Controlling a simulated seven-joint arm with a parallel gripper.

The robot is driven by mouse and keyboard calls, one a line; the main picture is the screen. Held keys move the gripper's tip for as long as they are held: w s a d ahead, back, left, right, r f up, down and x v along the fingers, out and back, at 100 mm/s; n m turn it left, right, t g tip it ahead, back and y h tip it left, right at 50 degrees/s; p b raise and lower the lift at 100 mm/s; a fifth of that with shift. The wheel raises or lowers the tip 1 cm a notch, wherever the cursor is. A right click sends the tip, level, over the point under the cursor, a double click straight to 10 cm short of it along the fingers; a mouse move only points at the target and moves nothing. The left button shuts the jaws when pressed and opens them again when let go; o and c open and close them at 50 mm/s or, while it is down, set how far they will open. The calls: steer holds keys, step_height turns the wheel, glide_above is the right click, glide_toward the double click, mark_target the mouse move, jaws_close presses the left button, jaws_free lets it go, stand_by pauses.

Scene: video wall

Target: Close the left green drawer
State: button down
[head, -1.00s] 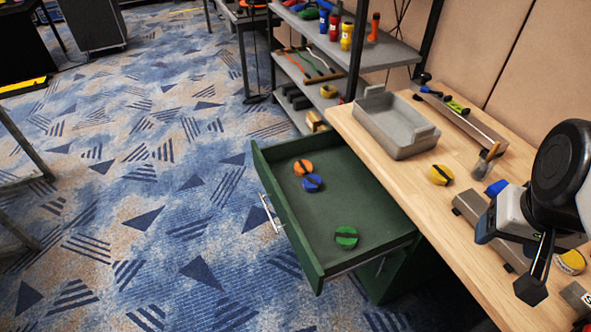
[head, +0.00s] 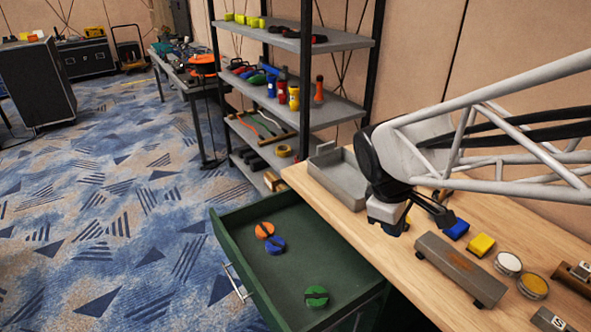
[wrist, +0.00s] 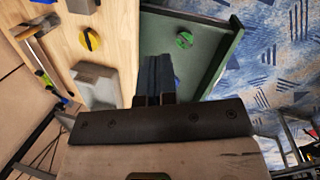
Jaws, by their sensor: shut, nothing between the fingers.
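The green drawer (head: 233,258) stands pulled out of the wooden workbench (head: 350,233) in the head view. Its silver handle (head: 237,284) is on the front face, toward the left. Inside lie an orange roll (head: 264,230), a blue roll (head: 274,246) and a green roll (head: 315,296). My gripper (head: 443,214) is above the bench, right of the drawer and apart from it. In the wrist view my gripper (wrist: 157,72) has its dark fingers shut and empty, and the drawer (wrist: 215,70) shows beyond them with the green roll (wrist: 184,40).
A grey tray (head: 338,180) sits at the bench's far end. A shelf rack (head: 330,112) stands behind. The carpet (head: 110,230) left of the drawer is clear.

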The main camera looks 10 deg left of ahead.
steer(key=w+a+f+n+h, duration=0.1)
steer(key=w+a+f+n, duration=0.25)
steer(key=a, duration=0.25)
steer(key=w+a+f+n+h, duration=0.1)
steer(key=w+a+f+n, duration=0.15)
steer(key=a+n, duration=0.3)
steer(key=n+t+h, duration=0.2)
steer(key=n+t, duration=0.1)
steer(key=n, duration=1.2)
glide_above(240, 271)
steer(key=s+d, duration=0.4)
step_height(240, 271, down, 15)
steer(key=s+a+f+n+t, duration=0.1)
steer(key=s+a+f+n, duration=0.2)
steer(key=a, duration=0.4)
steer(key=s+a+f+n+t, duration=0.1)
steer(key=s+a+f+n, duration=0.2)
steer(key=a+f+n, duration=0.2)
step_height(240, 271, down, 3)
steer(key=shift+a+f+n+t, duration=0.2)
steer(key=shift+a+n+t, duration=0.1)
steer(key=shift+a, duration=0.55)
steer(key=shift+w+d+f, duration=0.1)
steer(key=x, duration=0.9)
steer(key=shift+d, duration=0.1)
steer(key=shift+w+d+f, duration=0.15)
steer(key=shift+w+d, duration=0.9)
steer(key=shift+w, duration=0.05)
steer(key=shift+w+d, duration=0.55)
